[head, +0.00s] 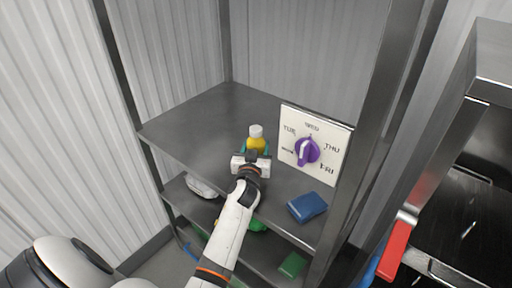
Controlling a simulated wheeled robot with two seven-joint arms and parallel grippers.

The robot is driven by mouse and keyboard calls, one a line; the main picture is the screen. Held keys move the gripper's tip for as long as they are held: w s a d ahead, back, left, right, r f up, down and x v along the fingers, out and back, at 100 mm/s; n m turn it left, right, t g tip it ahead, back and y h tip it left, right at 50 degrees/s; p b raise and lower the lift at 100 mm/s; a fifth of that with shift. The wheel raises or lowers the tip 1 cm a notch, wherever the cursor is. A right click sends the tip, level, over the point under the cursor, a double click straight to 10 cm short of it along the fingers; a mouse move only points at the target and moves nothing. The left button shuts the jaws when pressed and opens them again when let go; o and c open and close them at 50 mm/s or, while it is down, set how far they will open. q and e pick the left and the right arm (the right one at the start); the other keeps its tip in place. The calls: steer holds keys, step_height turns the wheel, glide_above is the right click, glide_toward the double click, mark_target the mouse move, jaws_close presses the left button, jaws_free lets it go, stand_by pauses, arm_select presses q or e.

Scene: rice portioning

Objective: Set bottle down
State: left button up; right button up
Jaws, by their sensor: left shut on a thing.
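A small bottle (256,142) with a white cap and a yellow and green body shows over the upper shelf (195,122). My left gripper (252,158) is in front of it and shut on it. The bottle looks upright. Its lower part is hidden behind the gripper, so I cannot tell whether its base touches the shelf. My right gripper is not in view.
A white day board (313,127) with a purple dial (306,151) stands right of the bottle. A blue item (307,206) lies at the shelf's front right. Lower shelves hold a white bag (200,187) and a green item (292,265). The upper shelf's left is clear.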

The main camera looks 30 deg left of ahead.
arm_select(q)
steer(key=shift+r, duration=0.15)
steer(key=o, duration=0.9)
steer(key=shift+f, duration=0.2)
steer(key=shift+o, duration=1.4)
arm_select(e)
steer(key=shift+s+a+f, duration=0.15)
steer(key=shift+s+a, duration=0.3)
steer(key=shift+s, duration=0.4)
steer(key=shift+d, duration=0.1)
arm_select(q)
steer(key=shift+r, duration=0.2)
steer(key=v, duration=0.3)
steer(key=b+v, duration=0.1)
steer(key=v, duration=0.3)
steer(key=b+v, duration=0.1)
steer(key=v, duration=0.2)
steer(key=shift+s+d+f, duration=0.15)
steer(key=shift+s+f, duration=0.1)
steer(key=shift+s, duration=0.05)
steer(key=shift+v, duration=0.75)
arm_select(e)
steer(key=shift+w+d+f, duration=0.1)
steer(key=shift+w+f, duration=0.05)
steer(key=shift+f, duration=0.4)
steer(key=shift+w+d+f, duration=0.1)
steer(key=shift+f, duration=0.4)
